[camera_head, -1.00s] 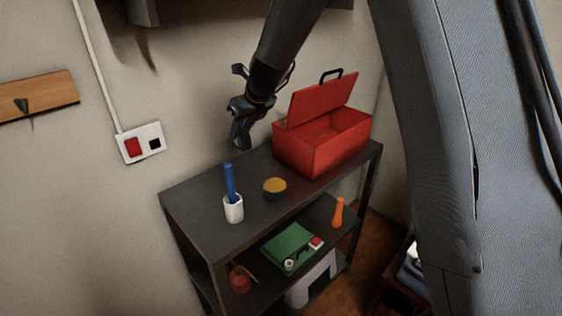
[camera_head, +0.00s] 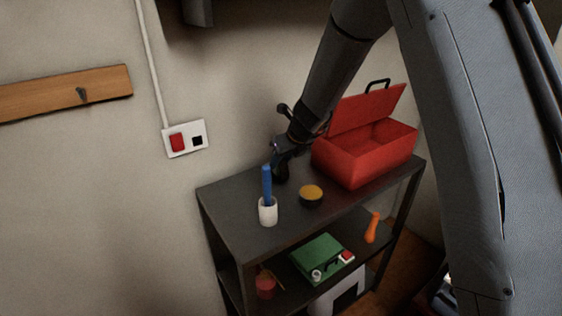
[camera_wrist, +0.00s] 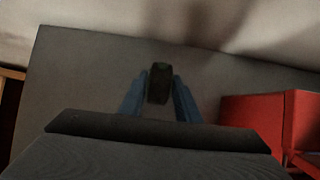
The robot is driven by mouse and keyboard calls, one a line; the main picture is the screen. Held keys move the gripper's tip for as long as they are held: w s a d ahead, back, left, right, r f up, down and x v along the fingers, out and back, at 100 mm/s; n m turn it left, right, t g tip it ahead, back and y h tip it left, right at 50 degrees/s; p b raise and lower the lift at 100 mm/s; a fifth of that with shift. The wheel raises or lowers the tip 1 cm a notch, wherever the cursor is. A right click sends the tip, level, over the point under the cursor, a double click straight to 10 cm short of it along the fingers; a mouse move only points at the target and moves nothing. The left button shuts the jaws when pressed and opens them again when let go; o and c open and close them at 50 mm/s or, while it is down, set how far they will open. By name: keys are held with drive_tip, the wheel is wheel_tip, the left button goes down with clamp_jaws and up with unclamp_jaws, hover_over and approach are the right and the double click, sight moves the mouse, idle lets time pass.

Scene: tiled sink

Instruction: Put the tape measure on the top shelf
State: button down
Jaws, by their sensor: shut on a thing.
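The tape measure (camera_wrist: 160,85) is a small dark block with a slightly green end, seen between my fingers in the wrist view. My gripper (camera_wrist: 160,92) is shut on it, with one finger on each side. In the head view my gripper (camera_head: 280,174) is low over the back of the dark grey top shelf (camera_head: 237,202), behind the white cup and left of the red toolbox. The tape measure is hard to make out there against the dark gripper. I cannot tell whether it touches the shelf.
The open red toolbox (camera_head: 363,155) stands at the shelf's right. A white cup (camera_head: 268,212) with a blue stick (camera_head: 267,184) and a yellow-topped dark tin (camera_head: 311,196) stand near the front. A green case (camera_head: 321,257) and orange object (camera_head: 372,228) are on the lower shelf. The top's left end is clear.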

drive_tip(key=c, duration=1.3)
unclamp_jaws()
drive_tip(key=shift+f, duration=0.1)
drive_tip(key=v, duration=1.2)
drive_tip(key=s+d+f+n+g+h, duration=0.1)
drive_tip(key=s+d+f+n, duration=0.1)
drive_tip(key=s+d+n, duration=0.3)
drive_tip(key=s+d+f+n+g+h, duration=0.1)
drive_tip(key=s+d+n, duration=0.4)
drive_tip(key=s+n, duration=0.8)
drive_tip(key=s+d+f+n+g+h, duration=0.1)
drive_tip(key=s+d+f+n, duration=0.1)
drive_tip(key=s+d+n, duration=0.3)
drive_tip(key=s+n, duration=0.4)
drive_tip(key=n, duration=0.2)
drive_tip(key=shift+s+d+f+g+h, duration=0.25)
drive_tip(key=shift+s+f+g+h, duration=0.05)
drive_tip(key=shift+s+h, duration=0.1)
